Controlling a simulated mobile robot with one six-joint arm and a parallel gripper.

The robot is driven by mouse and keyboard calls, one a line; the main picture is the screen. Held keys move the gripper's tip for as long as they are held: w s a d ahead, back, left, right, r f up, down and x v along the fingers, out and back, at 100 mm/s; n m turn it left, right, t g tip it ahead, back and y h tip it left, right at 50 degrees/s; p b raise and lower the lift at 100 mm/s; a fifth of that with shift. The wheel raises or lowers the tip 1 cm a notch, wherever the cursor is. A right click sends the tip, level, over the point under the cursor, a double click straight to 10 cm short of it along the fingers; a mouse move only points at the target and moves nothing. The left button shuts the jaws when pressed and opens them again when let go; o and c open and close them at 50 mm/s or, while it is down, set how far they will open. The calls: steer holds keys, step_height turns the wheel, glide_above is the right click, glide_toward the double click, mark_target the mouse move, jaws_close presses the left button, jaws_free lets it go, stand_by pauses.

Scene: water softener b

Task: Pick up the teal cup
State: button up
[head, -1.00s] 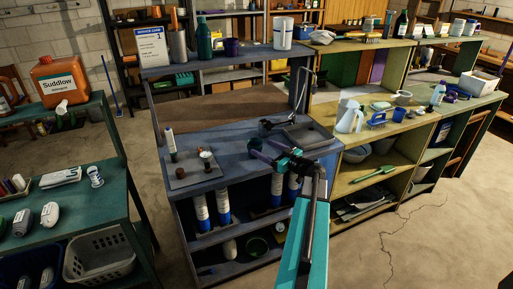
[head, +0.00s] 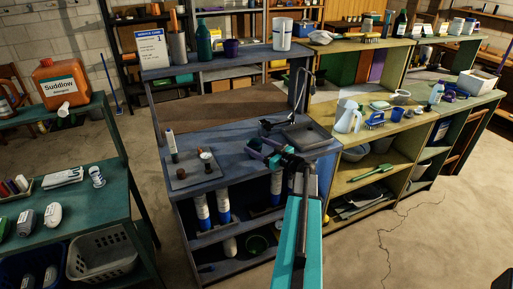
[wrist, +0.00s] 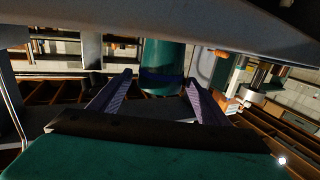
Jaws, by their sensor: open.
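I cannot pick out a teal cup for certain in the head view. A teal bottle-like vessel (head: 204,42) stands upright on the top shelf of the blue bench. In the wrist view a teal cylinder (wrist: 164,60) with a dark blue band shows beyond and between my fingers, apart from them. I cannot tell whether it is the cup or that vessel; its top is cut off by a dark shape. My gripper (head: 257,152) is open and empty over the blue bench's right side. Its two purple fingers show in the wrist view (wrist: 153,98).
A purple cup (head: 231,48) and white canister (head: 282,34) share the top shelf. A plate with small fittings (head: 191,172) lies left. A white pitcher (head: 348,116) stands right.

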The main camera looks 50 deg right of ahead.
steer(key=shift+w+p, duration=0.35)
steer(key=shift+w, duration=0.75)
steer(key=shift+f, duration=0.1)
steer(key=c, duration=1)
